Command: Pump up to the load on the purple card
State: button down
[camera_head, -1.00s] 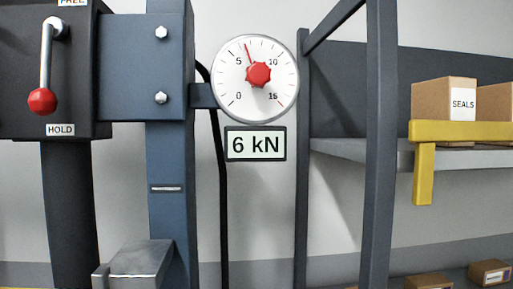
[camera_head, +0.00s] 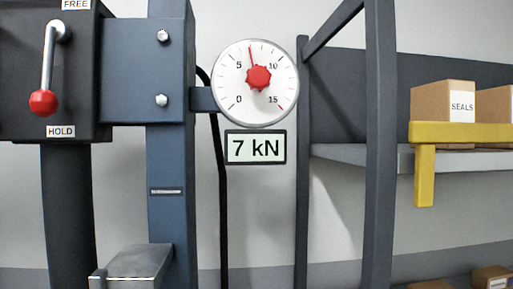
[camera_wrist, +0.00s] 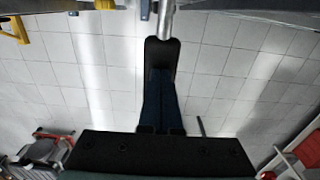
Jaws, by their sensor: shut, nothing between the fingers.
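The round gauge (camera_head: 232,97) has a red hub and a red needle, which points a little below midway between 5 and 10. The display (camera_head: 256,147) under it reads 7 kN. The lever (camera_head: 46,65) with a red knob hangs down toward the HOLD label, with FREE above. In the wrist view my gripper (camera_wrist: 161,48) is shut and empty. Its fingertips are right by the end of a pale metal bar (camera_wrist: 166,20); I cannot tell whether they touch. The purple card is not in view.
The blue press column (camera_head: 169,220) stands at the left, with a grey metal block (camera_head: 135,264) low beside it. A shelf post (camera_head: 379,150) and boxes marked SEALS (camera_head: 442,110) are at the right. In the wrist view the tiled floor (camera_wrist: 235,75) is mostly open, with red stands near the lower corners.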

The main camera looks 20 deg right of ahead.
jog(key=shift+f, duration=0.15)
jog(key=shift+f+b, duration=0.95)
jog(key=shift+f, duration=0.1)
dwell(0.6)
jog(key=shift+f+b, duration=0.9)
jog(key=shift+f, duration=0.3)
dwell(0.4)
jog(key=shift+f+b, duration=0.4)
jog(key=shift+b, duration=0.05)
